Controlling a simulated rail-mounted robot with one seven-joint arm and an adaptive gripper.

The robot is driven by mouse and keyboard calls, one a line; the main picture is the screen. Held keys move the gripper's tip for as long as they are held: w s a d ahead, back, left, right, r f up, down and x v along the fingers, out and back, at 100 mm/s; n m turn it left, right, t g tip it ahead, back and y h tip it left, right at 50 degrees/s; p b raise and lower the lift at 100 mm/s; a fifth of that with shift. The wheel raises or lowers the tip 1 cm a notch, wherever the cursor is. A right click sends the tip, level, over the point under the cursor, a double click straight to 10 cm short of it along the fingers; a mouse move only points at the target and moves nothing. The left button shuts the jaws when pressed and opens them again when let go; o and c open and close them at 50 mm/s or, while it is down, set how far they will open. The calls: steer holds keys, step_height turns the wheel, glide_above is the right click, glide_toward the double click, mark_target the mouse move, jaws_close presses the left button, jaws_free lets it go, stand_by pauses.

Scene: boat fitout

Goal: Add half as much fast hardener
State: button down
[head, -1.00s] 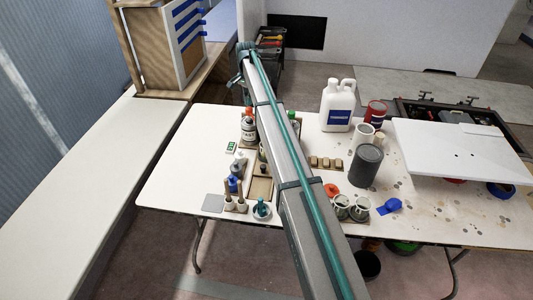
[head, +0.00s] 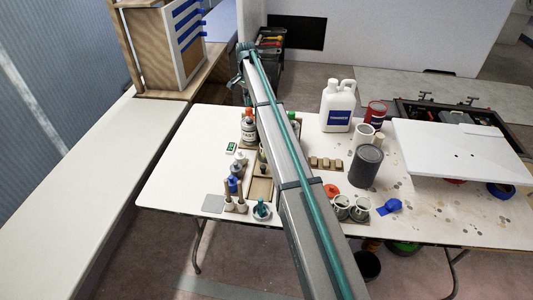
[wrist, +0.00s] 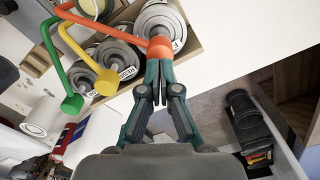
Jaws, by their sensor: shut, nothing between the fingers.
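A can with an orange pump top (head: 248,113) stands at the back of the table, left of my arm; its label seems to read FAST. In the wrist view, an orange pump head (wrist: 160,48) with a long orange spout sits on a grey-topped can (wrist: 161,20) in a wooden tray (wrist: 190,47). My gripper (wrist: 158,64) is shut and empty, its fingertips right at the orange pump head; I cannot tell whether they touch. A yellow pump (wrist: 104,83) and a green pump (wrist: 72,104) stand beside it on similar cans. My arm hides part of the table in the head view.
A white thinner jug (head: 338,106), a dark grey can (head: 366,166) and a red can (head: 376,113) stand right of my arm. A white panel (head: 465,150) lies on the right. The table's left end (head: 180,170) is clear.

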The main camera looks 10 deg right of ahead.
mark_target(249, 109)
steer(key=shift+f, duration=0.25)
steer(key=shift+s+f+b, duration=0.1)
steer(key=shift+f+b, duration=0.6)
steer(key=shift+f, duration=1.45)
steer(key=shift+r, duration=0.15)
steer(key=shift+r+p, duration=1.05)
steer(key=shift+r, duration=1.2)
steer(key=shift+r, duration=0.1)
steer(key=shift+r+p, duration=0.7)
steer(key=shift+r, duration=0.7)
